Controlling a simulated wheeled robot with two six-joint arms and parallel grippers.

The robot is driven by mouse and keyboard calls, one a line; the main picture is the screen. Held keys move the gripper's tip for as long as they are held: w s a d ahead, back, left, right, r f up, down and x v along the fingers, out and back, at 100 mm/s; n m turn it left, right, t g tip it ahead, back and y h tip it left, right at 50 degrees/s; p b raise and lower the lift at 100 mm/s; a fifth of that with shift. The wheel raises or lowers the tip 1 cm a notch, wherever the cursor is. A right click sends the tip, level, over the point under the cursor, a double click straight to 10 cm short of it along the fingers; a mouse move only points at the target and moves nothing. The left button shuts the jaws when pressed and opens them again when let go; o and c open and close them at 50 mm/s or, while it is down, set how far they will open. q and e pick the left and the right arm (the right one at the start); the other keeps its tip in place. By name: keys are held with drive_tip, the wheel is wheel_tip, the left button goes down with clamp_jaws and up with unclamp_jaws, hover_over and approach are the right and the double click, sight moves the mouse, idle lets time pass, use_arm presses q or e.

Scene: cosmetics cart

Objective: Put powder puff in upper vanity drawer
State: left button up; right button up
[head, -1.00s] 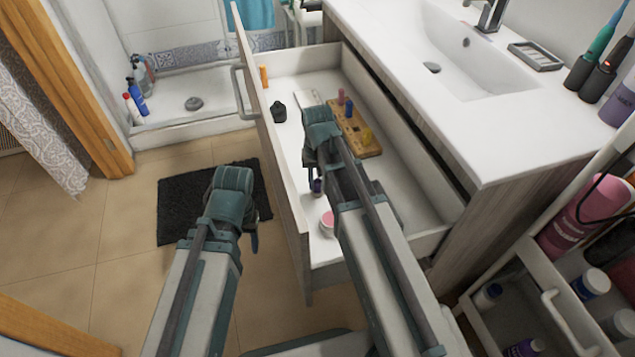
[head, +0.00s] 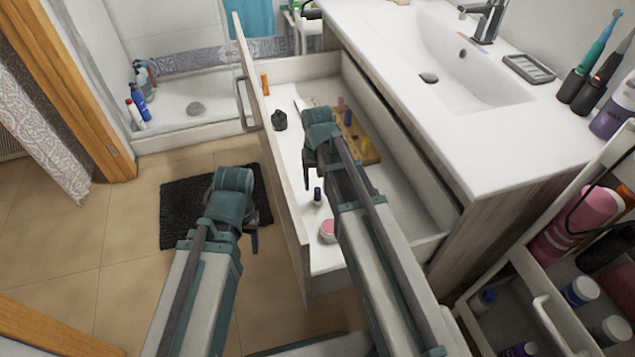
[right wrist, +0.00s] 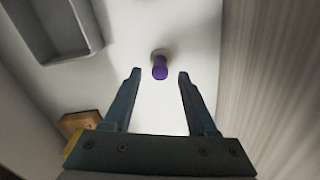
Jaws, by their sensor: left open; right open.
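The vanity drawer (head: 296,225) is pulled open below the sink counter. A small round pink-and-white item (head: 327,231) lies at its near end; I cannot tell whether it is the powder puff. My right gripper (head: 308,175) is open and empty over the drawer. In the right wrist view, the right gripper (right wrist: 156,76) has its fingers spread, with a purple-capped bottle (right wrist: 160,69) beyond the tips, between them in the picture. This bottle also stands in the drawer in the head view (head: 318,196). My left gripper (head: 250,238) is outside the drawer, over the floor.
The drawer also holds a black bottle (head: 279,120), an orange tube (head: 265,84) and a wooden holder (head: 371,158) with colored items. A cart (head: 527,264) with bottles stands at the right. A black mat (head: 180,215) lies on the floor at left.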

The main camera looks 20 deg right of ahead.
sight(318, 190)
wheel_tip(318, 190, up, 9)
drive_tip(key=p, duration=0.7)
drive_tip(key=shift+p, duration=0.35)
drive_tip(key=shift+s+f, duration=0.1)
drive_tip(key=shift+f, duration=0.05)
